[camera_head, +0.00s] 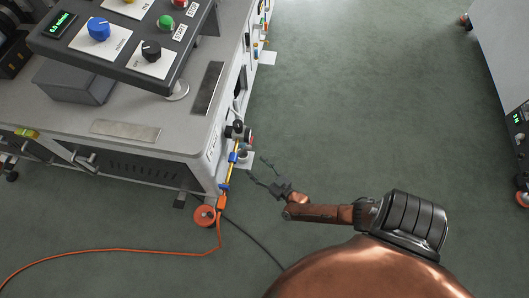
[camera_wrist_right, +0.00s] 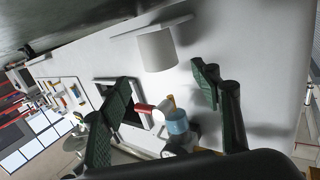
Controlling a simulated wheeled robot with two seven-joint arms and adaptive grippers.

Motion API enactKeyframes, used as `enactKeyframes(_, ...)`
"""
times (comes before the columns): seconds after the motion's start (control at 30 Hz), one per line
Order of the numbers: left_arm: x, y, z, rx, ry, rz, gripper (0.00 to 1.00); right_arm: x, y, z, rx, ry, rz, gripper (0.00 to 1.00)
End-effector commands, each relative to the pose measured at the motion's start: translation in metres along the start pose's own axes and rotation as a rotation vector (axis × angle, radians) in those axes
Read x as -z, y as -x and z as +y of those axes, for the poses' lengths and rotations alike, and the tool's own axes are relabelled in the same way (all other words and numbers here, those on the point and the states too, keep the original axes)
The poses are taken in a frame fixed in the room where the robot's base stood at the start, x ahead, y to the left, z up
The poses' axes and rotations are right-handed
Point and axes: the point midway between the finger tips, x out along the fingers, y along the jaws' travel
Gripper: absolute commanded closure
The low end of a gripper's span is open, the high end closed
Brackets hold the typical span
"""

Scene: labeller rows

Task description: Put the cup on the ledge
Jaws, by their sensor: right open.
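A white cup (camera_wrist_right: 157,50) stands on a narrow white ledge (camera_wrist_right: 122,35) on the side of the machine. The right wrist view is turned over, so the cup seems to hang from the ledge. In the head view the cup (camera_head: 243,155) is small, on the ledge (camera_head: 249,164) beside the machine's side panel. My right gripper (camera_head: 262,171) is open and empty, just right of the ledge. In the wrist view its two fingers (camera_wrist_right: 166,88) are spread, with the cup beyond them and apart from both. My left gripper is not in view.
Blue and red fittings (camera_wrist_right: 178,122) stick out from the machine side near the cup. The grey machine (camera_head: 150,110) fills the left, with a control box (camera_head: 125,55) on top. An orange cable (camera_head: 130,251) lies on the floor. Open floor (camera_head: 370,100) is to the right.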

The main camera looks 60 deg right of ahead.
Motion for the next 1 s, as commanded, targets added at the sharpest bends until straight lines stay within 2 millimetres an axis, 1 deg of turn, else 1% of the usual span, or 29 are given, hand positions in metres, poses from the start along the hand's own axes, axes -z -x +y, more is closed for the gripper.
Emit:
enactKeyframes(0.03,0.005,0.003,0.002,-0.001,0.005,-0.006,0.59,0.002,0.007,0.000,-0.001,0.000,0.000,0.42)
enactKeyframes(0.2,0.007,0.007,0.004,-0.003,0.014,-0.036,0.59,0.001,0.022,0.000,0.000,0.000,0.000,0.42)
enactKeyframes(0.47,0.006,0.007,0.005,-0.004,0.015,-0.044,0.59,-0.002,0.026,-0.001,0.003,-0.001,-0.003,0.42)
enactKeyframes(0.57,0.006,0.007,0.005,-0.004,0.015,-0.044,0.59,-0.009,0.040,-0.016,0.041,-0.019,-0.038,0.42)
enactKeyframes(0.67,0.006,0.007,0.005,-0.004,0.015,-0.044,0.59,-0.023,0.078,-0.056,0.141,-0.062,-0.133,0.42)
enactKeyframes(0.7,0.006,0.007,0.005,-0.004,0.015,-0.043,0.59,-0.028,0.101,-0.077,0.194,-0.084,-0.186,0.42)
enactKeyframes(0.73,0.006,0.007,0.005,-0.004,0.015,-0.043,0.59,-0.031,0.120,-0.093,0.235,-0.098,-0.231,0.42)
enactKeyframes(0.77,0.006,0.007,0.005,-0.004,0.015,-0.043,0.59,-0.032,0.140,-0.109,0.275,-0.111,-0.277,0.42)
enactKeyframes(0.8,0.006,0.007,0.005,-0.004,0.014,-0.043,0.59,-0.032,0.168,-0.127,0.324,-0.123,-0.342,0.42)
enactKeyframes(0.83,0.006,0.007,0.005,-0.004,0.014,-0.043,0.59,-0.030,0.188,-0.140,0.357,-0.130,-0.391,0.42)
enactKeyframes(0.87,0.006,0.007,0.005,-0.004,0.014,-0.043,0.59,-0.028,0.208,-0.150,0.384,-0.134,-0.440,0.42)
enactKeyframes(0.9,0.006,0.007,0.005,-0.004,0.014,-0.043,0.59,-0.023,0.233,-0.160,0.412,-0.134,-0.504,0.42)
enactKeyframes(0.97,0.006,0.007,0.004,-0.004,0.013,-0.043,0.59,-0.013,0.268,-0.168,0.437,-0.125,-0.596,0.42)
enactKeyframes(1.0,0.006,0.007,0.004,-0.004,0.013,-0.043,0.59,-0.006,0.288,-0.170,0.443,-0.115,-0.654,0.42)
